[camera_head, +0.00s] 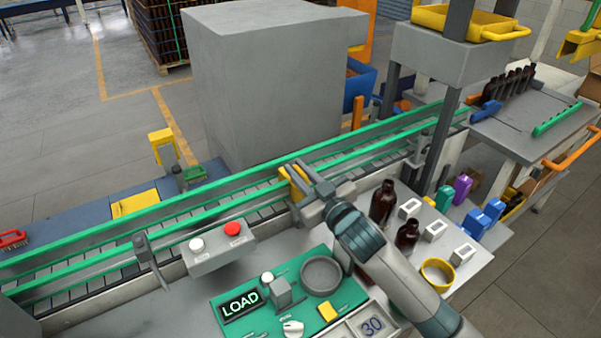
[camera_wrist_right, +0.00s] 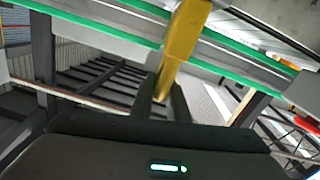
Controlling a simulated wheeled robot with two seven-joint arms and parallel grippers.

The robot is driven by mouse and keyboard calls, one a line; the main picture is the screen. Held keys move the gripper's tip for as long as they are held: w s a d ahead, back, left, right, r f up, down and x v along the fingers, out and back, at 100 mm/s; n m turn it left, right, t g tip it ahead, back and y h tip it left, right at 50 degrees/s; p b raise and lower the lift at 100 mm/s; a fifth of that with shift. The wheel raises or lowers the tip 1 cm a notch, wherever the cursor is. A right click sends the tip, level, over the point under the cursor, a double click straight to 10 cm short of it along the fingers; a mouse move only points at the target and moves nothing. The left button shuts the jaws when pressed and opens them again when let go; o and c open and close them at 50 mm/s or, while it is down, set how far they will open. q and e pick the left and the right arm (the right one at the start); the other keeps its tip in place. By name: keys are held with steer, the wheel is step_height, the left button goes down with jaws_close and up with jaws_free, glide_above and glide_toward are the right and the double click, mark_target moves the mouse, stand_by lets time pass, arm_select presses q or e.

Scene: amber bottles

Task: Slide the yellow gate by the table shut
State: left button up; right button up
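The yellow gate (camera_head: 294,184) is an upright yellow piece at the near side of the conveyor, by the grey table's back edge. Its lower part is partly hidden by my right gripper (camera_head: 310,190) in the head view. In the right wrist view the yellow gate (camera_wrist_right: 184,38) runs down from the green rails, and its end lies between the two dark fingers of my right gripper (camera_wrist_right: 163,98). The yellow fills the gap between the fingertips, so the gripper looks shut on it. My left gripper is not in view.
The conveyor with green rails (camera_head: 90,240) runs behind the table (camera_head: 180,305). A button box (camera_head: 218,250) stands left of my right arm. Brown bottles (camera_head: 383,202) stand close to the arm's right. A green LOAD panel (camera_head: 255,285) lies in front.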

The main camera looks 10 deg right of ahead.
steer(key=o, duration=0.4)
steer(key=shift+w+d+r, duration=0.1)
steer(key=shift+c, duration=0.2)
steer(key=shift+w, duration=0.15)
steer(key=shift+s+d+f+b, duration=0.1)
steer(key=shift+s+b, duration=0.1)
steer(key=shift+s, duration=0.25)
steer(key=shift+s+d+f+b, duration=0.1)
steer(key=shift+s+b, duration=0.05)
steer(key=shift+s, duration=0.25)
steer(key=b+v, duration=0.4)
steer(key=v, duration=1.1)
steer(key=shift+s, duration=0.3)
steer(key=shift+d+r, duration=0.1)
